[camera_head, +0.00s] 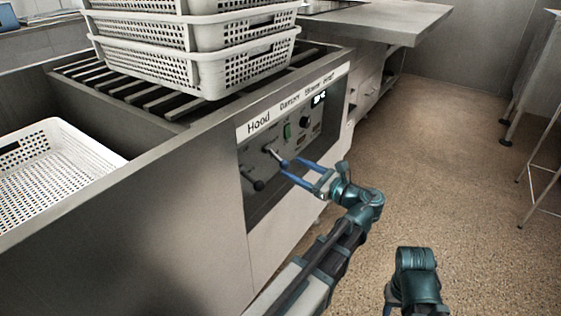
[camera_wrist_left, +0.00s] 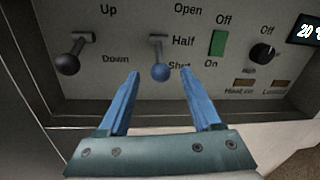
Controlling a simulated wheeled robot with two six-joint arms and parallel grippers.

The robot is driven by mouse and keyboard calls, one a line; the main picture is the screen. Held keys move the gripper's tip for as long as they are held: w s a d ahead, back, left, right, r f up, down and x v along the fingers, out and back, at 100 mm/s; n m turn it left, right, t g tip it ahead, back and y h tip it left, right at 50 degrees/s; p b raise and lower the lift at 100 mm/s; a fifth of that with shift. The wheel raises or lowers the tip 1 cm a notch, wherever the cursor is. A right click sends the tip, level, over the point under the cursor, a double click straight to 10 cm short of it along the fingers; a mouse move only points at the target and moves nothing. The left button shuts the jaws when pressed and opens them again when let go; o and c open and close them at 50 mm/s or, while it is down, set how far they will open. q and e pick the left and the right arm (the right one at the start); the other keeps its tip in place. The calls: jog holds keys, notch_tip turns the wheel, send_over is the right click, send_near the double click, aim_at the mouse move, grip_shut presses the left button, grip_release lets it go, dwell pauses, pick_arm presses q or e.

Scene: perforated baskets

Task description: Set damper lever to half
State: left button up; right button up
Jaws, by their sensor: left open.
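The damper lever (camera_wrist_left: 160,62) has a blue-grey ball knob and sits beside the labels Open, Half and Shut. Its mount is about level with Half, and its knob hangs low, near the height of Shut. It also shows on the panel in the head view (camera_head: 273,152). My left gripper (camera_wrist_left: 158,76) is open. Its two blue fingers point at the panel, with the knob between the tips in the wrist picture. I cannot tell whether either finger touches it. In the head view, the left gripper (camera_head: 291,166) is just in front of the lever.
The hood lever (camera_wrist_left: 68,57) with a dark knob is to the left. A green switch (camera_wrist_left: 219,42) and a black dial (camera_wrist_left: 263,52) are to the right. Stacked white baskets (camera_head: 200,62) stand above the panel, and another basket (camera_head: 85,145) is at left.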

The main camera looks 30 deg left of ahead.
aim_at(287, 164)
pick_arm(q)
jog(key=shift+w+a, duration=0.2)
jog(key=shift+a, duration=0.85)
jog(key=shift+w+a, duration=0.15)
jog(key=shift+a, duration=0.85)
jog(key=shift+w+a, duration=0.2)
jog(key=shift+a, duration=0.85)
grip_shut()
